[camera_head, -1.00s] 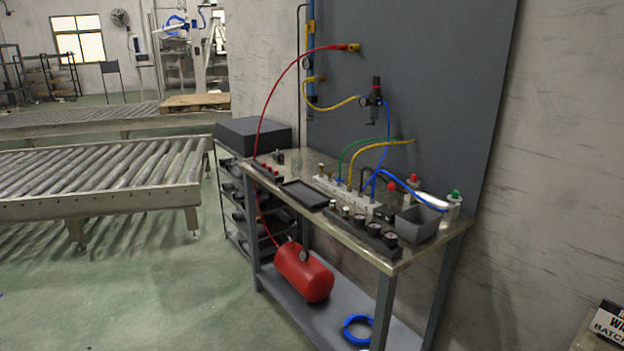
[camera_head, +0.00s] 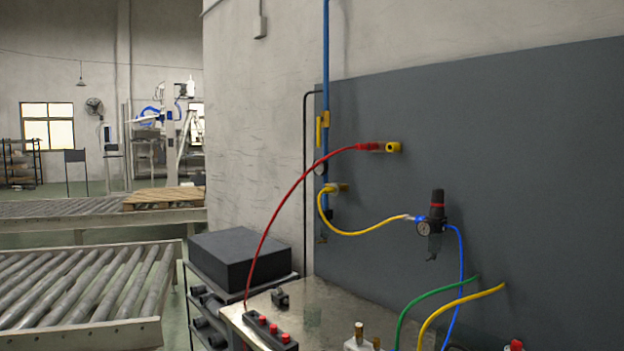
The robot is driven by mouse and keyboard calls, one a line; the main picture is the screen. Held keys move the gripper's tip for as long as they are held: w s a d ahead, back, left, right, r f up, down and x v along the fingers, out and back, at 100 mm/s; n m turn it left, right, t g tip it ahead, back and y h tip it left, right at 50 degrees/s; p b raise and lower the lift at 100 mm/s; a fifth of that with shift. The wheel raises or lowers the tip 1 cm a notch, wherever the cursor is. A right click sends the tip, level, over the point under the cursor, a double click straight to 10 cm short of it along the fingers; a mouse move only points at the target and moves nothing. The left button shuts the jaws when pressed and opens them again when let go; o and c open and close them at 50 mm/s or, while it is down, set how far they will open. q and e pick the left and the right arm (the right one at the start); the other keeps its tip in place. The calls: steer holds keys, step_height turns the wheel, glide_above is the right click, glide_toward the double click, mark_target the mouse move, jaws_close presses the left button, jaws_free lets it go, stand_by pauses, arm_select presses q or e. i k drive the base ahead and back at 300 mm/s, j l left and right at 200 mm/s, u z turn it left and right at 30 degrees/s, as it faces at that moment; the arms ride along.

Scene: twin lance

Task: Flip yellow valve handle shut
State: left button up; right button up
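A yellow valve handle (camera_head: 319,132) sits on the blue vertical pipe (camera_head: 326,60) at the left edge of the dark grey wall panel. The handle looks upright, roughly in line with the pipe, beside a yellow valve body (camera_head: 325,118). Below it a yellow fitting (camera_head: 336,188) on the same pipe feeds a yellow hose (camera_head: 350,232). Neither of my grippers shows in the head view.
A workbench (camera_head: 318,318) stands below the panel, with a red-button box (camera_head: 270,332) on it. A red hose (camera_head: 282,205) arcs to a yellow wall port (camera_head: 394,147). A regulator (camera_head: 432,225) hangs at right. A dark box (camera_head: 240,258) and roller conveyor (camera_head: 75,295) stand left.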

mark_target(318, 119)
steer(key=i+j, duration=0.1)
steer(key=i, duration=0.4)
steer(key=i+j+z, duration=0.1)
steer(key=i, duration=0.4)
